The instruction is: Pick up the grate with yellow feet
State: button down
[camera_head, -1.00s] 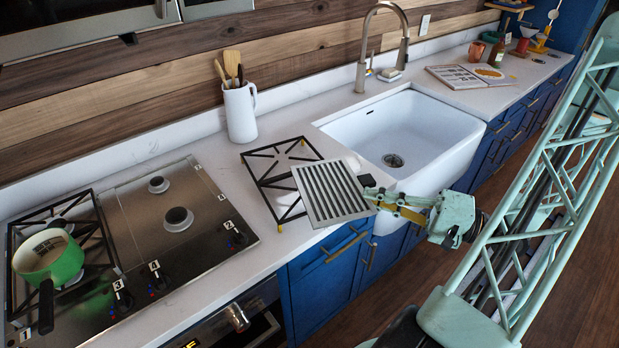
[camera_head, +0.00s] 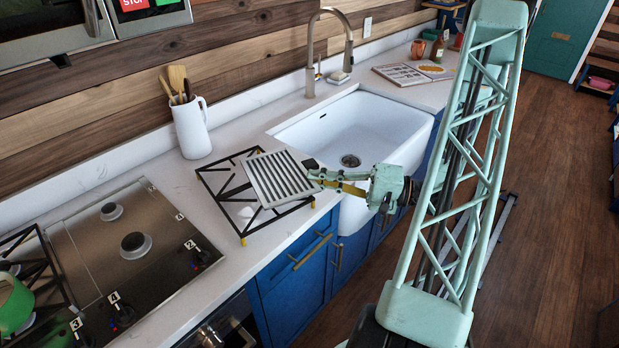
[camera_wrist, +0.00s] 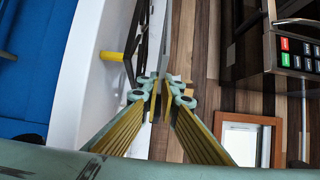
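The black grate with yellow feet (camera_head: 229,199) lies on the white counter between the cooktop and the sink. One yellow foot (camera_wrist: 110,56) and dark bars show in the wrist view. A slatted grey metal plate (camera_head: 280,179) is tilted over the grate's right part and hides some of its bars. My gripper (camera_head: 314,175) is at the plate's right edge, above the grate's sink side. In the wrist view my gripper (camera_wrist: 158,88) has its fingers close together on the thin plate (camera_wrist: 156,40). I cannot tell whether the plate touches the grate.
A white utensil jug (camera_head: 192,128) stands behind the grate. The steel cooktop (camera_head: 150,260) with a green pot (camera_head: 14,303) is at left. The sink (camera_head: 372,125) and its tall faucet (camera_head: 312,60) are at right. Bare counter lies left of the grate.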

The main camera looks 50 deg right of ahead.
aim_at(317, 169)
jog(key=shift+w+d+f, duration=0.1)
jog(key=shift+w+d, duration=0.3)
jog(key=shift+w, duration=0.45)
jog(key=shift+w+d+f, duration=0.1)
jog(key=shift+w+d, duration=0.25)
jog(key=shift+w, duration=0.45)
jog(key=shift+w+d+f, duration=0.1)
jog(key=shift+w+d, duration=0.3)
jog(key=shift+w, duration=0.45)
jog(key=shift+f+b, duration=0.3)
jog(key=shift+f, duration=1.4)
jog(key=shift+f, duration=0.1)
jog(key=c, duration=3.3)
grip_release()
jog(key=shift+o, duration=0.7)
jog(key=v, duration=1.2)
jog(key=shift+p, duration=0.35)
